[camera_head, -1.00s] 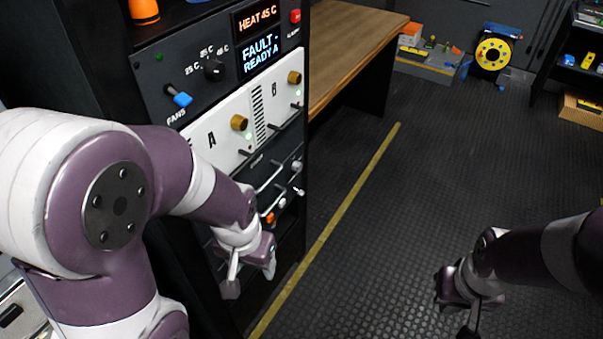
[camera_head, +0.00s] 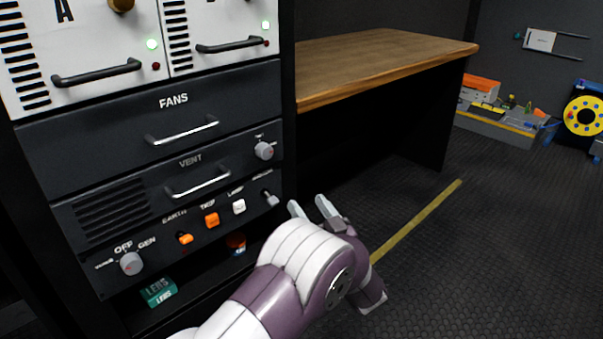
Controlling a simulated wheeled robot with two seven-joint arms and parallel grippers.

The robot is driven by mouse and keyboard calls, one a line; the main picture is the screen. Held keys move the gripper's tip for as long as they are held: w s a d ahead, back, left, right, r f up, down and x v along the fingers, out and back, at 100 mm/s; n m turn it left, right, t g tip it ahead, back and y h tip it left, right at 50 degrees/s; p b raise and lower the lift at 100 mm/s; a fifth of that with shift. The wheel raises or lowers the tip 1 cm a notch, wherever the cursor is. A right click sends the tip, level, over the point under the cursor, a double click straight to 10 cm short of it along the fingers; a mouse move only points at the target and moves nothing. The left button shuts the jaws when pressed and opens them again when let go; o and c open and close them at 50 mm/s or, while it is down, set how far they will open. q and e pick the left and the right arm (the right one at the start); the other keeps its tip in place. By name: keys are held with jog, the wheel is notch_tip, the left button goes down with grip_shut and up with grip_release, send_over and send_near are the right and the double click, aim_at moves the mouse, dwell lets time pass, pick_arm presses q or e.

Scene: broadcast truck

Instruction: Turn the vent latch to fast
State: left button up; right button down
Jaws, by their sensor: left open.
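The panel labelled VENT (camera_head: 230,170) is in the rack, below the drawer labelled FANS (camera_head: 100,135). A round grey knob (camera_head: 264,150) sits at the VENT panel's upper right, with tiny marks around it. It appears to be the vent latch; its marks are too small to read, so its setting cannot be told. My left gripper (camera_head: 312,207) is open and empty, with its two fingers apart and pointing up, below and to the right of the knob and not touching it. My right gripper is out of view.
A small lever (camera_head: 270,197), orange and white switches and an OFF/GEN knob (camera_head: 131,263) lie below the VENT handle (camera_head: 197,184). A green box (camera_head: 158,291) lies on the shelf beneath.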

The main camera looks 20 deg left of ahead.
aim_at(267, 156)
pick_arm(q)
jog(key=w+a+r+y+b, duration=0.1)
jog(key=a+r, duration=0.1)
jog(key=a, duration=0.1)
jog(key=w+a+r+g+b, duration=0.1)
jog(key=a+r+b, duration=0.1)
jog(key=a, duration=0.2)
jog(key=w+a+r+y+b, duration=0.1)
jog(key=a+r+b, duration=0.1)
jog(key=a+r, duration=0.1)
jog(key=shift+a+r+n+y, duration=0.1)
jog(key=shift+a+n+y, duration=0.2)
jog(key=shift+n, duration=0.1)
jog(key=shift+w+a+r, duration=0.2)
jog(key=shift+r, duration=0.05)
jog(key=c, duration=1)
jog(key=shift+c, duration=0.2)
